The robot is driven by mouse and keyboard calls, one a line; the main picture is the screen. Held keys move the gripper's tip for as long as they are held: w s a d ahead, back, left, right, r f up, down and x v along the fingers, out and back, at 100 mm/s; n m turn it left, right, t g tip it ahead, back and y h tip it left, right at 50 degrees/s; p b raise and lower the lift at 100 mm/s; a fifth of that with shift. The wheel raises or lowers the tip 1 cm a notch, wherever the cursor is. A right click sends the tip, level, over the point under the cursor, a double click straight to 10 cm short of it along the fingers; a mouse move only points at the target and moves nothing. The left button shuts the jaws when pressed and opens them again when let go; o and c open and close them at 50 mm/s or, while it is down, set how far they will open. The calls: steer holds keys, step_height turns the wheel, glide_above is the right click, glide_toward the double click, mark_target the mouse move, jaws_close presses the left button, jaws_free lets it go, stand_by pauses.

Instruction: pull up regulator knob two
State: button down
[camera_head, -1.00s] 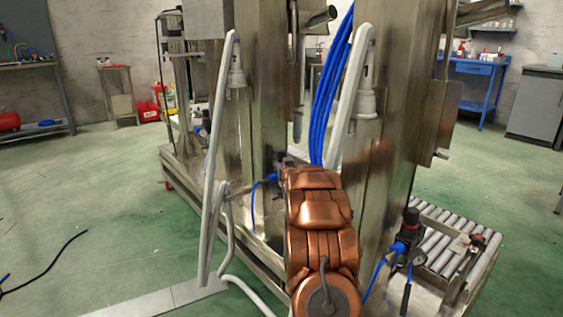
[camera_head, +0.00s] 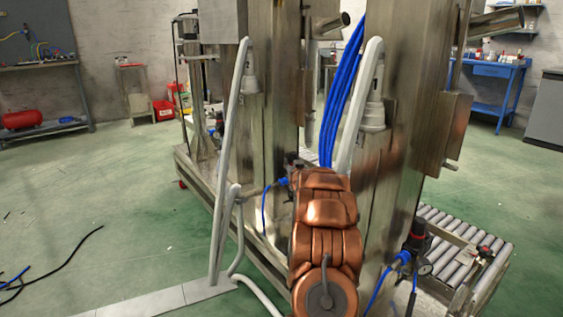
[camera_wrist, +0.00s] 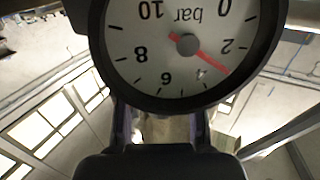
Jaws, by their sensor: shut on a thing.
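In the wrist view a round pressure gauge (camera_wrist: 150,75) fills the top middle, upside down, with a white dial marked bar and a red needle between 2 and 4. My gripper (camera_wrist: 162,125) reaches up from below, its two dark fingers passing behind the gauge. It is shut on the regulator knob, which the gauge mostly hides. In the head view my copper arm covers my gripper. A regulator (camera_head: 292,162) shows partly behind the arm's top. A second regulator (camera_head: 417,243), black with a red ring and a gauge, is right of the arm. I cannot tell their numbers.
Tall steel columns (camera_head: 385,120) stand close around the arm. Grey hoses (camera_head: 228,160) and blue tubes (camera_head: 342,95) hang between them. A roller conveyor (camera_head: 460,245) is at the right. Open green floor (camera_head: 120,190) lies at the left.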

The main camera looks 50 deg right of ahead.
steer(key=shift+r, duration=0.35)
steer(key=c, duration=1.1)
jaws_free()
steer(key=o, duration=0.4)
steer(key=shift+f, duration=0.1)
steer(key=shift+s+a, duration=0.1)
steer(key=shift+v, duration=5.9)
